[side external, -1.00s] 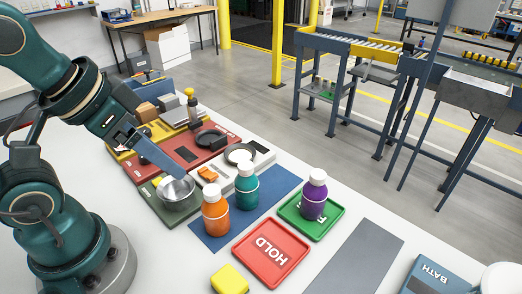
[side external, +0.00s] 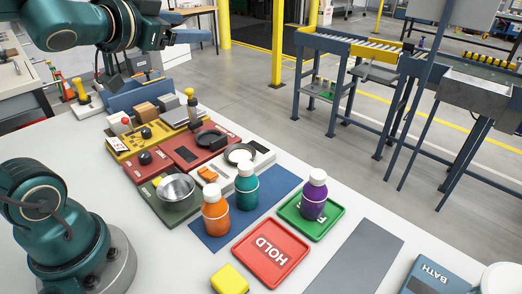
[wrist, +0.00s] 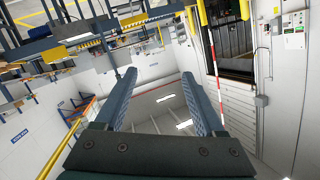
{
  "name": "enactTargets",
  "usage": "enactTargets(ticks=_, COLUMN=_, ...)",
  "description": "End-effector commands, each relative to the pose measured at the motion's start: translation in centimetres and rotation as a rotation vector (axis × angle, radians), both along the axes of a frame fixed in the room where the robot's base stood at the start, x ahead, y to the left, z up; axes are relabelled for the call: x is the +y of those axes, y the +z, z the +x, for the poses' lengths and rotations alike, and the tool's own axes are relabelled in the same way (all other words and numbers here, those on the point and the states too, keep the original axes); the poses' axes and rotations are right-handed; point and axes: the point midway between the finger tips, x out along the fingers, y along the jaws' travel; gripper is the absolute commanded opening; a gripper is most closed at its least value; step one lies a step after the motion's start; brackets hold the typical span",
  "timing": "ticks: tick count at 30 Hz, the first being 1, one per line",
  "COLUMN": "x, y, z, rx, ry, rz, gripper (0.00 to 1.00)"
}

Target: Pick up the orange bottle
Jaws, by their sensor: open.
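The orange bottle (side external: 215,214) has a white cap and stands upright at the near left part of a blue mat (side external: 272,192). A teal bottle (side external: 246,190) stands upright beside it, to its right and slightly behind. My gripper (side external: 205,36) is high at the upper left in the side external view, well away from the bottle and above the back of the table. The wrist view shows my gripper (wrist: 161,78) with its two fingers apart and nothing between them. That view looks out at walls and the hall, so no bottle shows in it.
A purple bottle (side external: 314,195) stands on a green tray (side external: 318,231). A red HOLD tray (side external: 271,254) and a yellow block (side external: 229,279) lie in front. A metal bowl (side external: 176,187) and several coloured trays sit left of the bottles. A grey strip (side external: 360,255) lies bare at right.

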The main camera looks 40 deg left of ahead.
Motion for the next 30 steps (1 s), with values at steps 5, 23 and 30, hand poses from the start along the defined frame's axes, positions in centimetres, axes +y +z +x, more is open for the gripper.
enactTargets(ticks=5, x=-2.2, y=0.7, z=2.3, rx=-0.094, ry=-0.255, rz=0.104, gripper=0.72)
enactTargets(ticks=23, x=-12.3, y=-8.4, z=-6.6, rx=0.257, ry=-1.098, rz=-0.203, gripper=0.72)
enactTargets(ticks=30, x=-13.1, y=-11.8, z=-9.3, rx=0.348, ry=-1.188, rz=-0.315, gripper=0.72)
